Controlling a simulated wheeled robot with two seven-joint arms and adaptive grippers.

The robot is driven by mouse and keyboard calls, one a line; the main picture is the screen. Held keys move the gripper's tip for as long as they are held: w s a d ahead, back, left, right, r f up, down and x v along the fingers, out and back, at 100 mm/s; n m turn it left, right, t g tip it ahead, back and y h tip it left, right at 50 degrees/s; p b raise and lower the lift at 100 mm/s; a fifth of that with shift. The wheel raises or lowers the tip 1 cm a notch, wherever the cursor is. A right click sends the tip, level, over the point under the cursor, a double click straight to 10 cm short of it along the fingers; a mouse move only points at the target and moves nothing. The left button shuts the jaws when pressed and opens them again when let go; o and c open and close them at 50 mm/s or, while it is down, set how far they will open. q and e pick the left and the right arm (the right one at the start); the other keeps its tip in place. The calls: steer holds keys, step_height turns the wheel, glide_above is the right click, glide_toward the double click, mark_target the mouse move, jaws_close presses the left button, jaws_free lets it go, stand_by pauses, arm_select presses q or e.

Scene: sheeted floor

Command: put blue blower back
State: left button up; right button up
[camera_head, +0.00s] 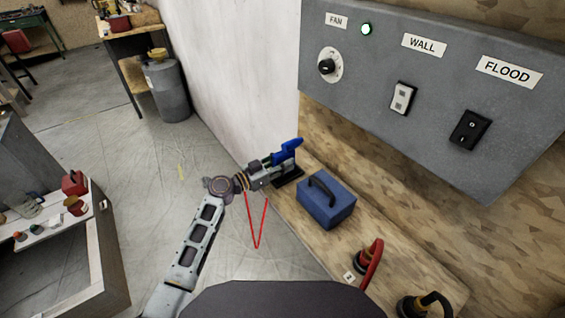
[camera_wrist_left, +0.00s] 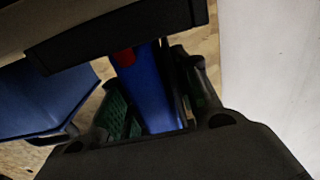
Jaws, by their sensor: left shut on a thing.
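The blue blower (camera_head: 288,150) is in my left gripper (camera_head: 272,163), at the far left end of the wooden bench. My left gripper is shut on it. In the left wrist view the blue body of the blower (camera_wrist_left: 148,90) runs between the two fingers (camera_wrist_left: 155,110), with a small red part near its top. A dark flat base (camera_head: 289,177) lies on the bench just below the blower; I cannot tell whether the two touch. My right gripper is not in view.
A blue box with a dark handle (camera_head: 325,200) stands on the bench (camera_head: 395,257) close right of the blower. A grey switch panel (camera_head: 440,85) overhangs the bench. A white wall (camera_head: 225,70) rises behind.

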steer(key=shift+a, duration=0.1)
arm_select(q)
steer(key=shift+o, duration=1.2)
steer(key=o, duration=0.4)
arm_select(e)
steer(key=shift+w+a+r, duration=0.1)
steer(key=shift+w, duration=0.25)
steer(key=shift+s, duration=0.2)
